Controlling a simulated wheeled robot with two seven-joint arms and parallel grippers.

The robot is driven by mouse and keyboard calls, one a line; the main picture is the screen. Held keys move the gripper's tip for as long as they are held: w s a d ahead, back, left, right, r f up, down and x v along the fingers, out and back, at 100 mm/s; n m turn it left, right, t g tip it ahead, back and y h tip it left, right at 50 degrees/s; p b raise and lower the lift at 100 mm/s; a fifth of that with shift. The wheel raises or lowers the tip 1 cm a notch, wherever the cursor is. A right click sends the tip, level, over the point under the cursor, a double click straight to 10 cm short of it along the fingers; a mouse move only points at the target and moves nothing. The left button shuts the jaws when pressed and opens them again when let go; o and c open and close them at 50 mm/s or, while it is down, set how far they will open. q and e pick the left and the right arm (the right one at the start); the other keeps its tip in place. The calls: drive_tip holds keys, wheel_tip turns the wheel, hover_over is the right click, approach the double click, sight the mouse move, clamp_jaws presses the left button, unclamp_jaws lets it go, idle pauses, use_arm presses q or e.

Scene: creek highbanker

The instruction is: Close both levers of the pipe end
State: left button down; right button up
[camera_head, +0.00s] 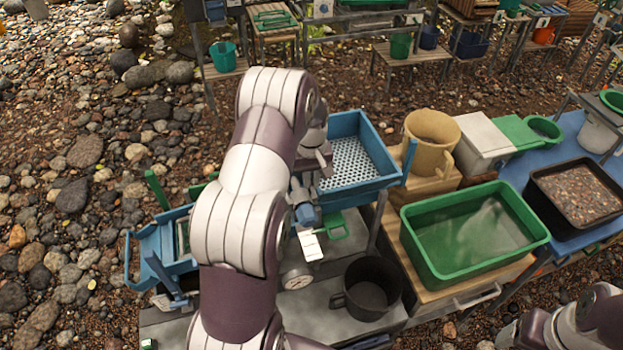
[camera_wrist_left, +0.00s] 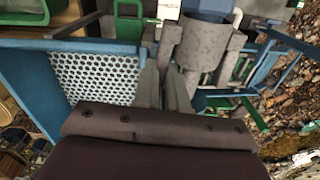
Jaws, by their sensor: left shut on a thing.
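The grey pipe end (camera_wrist_left: 203,50) shows in the wrist view, above a blue pipe (camera_head: 307,214) that shows in the head view. My left gripper (camera_wrist_left: 167,88) is at the side of the pipe end, its fingers close together on a grey lever (camera_wrist_left: 170,40) there. A lighter grey piece (camera_wrist_left: 236,43) on the opposite side looks like the other lever; its exact angle is hard to tell. In the head view my left arm hides most of the pipe end. My right arm shows at the bottom right, but its gripper is out of view.
A blue tray with a perforated plate (camera_wrist_left: 95,78) is beside the gripper. A green valve handle (camera_head: 337,228) and white tag (camera_head: 311,245) are near the pipe. A black pot (camera_head: 371,285), green tub (camera_head: 475,262) and tan jug (camera_head: 430,155) stand to the right.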

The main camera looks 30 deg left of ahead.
use_arm(q)
drive_tip(key=c, duration=1.2)
unclamp_jaws()
drive_tip(key=shift+w+a+r, duration=0.1)
drive_tip(key=shift+w+r, duration=0.1)
drive_tip(key=shift+f, duration=0.15)
drive_tip(key=shift+s+f, duration=0.1)
